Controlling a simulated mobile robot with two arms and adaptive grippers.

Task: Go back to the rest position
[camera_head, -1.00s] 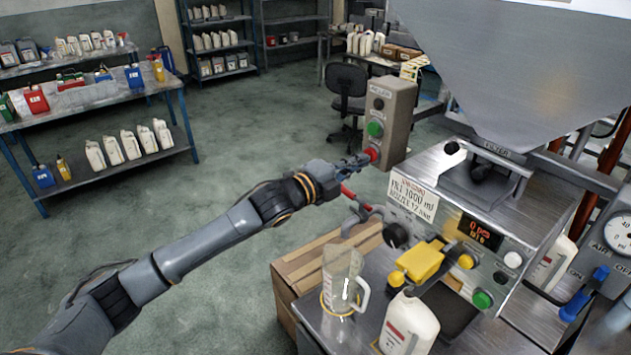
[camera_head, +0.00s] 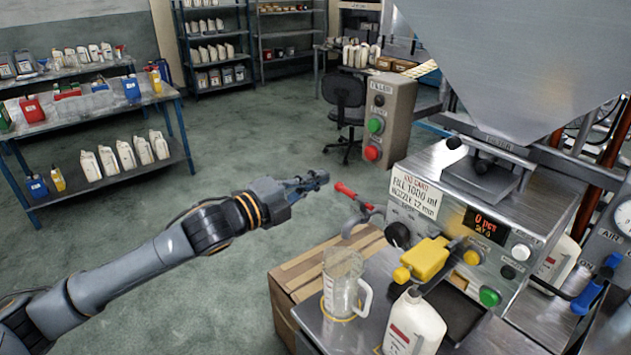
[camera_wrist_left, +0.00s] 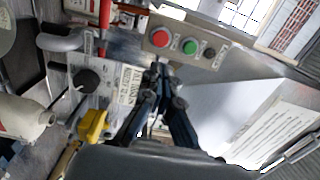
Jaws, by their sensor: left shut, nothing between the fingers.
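My left gripper (camera_head: 316,178) is shut and empty. It hangs in the air left of the filling machine (camera_head: 490,195), beside the red-handled valve lever (camera_head: 353,196) and apart from it. In the left wrist view the closed fingers (camera_wrist_left: 160,75) point toward the grey button box (camera_wrist_left: 185,46). That button box (camera_head: 388,118) carries a red button (camera_head: 372,153) and a green button (camera_head: 376,126), and the fingers are clear of it in the head view. My right gripper is not in view.
A clear jug (camera_head: 342,283) and a white bottle (camera_head: 413,325) stand on the metal bench near the yellow nozzle block (camera_head: 428,259). A cardboard box (camera_head: 318,268) is beside the bench. A shelf table (camera_head: 100,105) stands at the left. The floor between is free.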

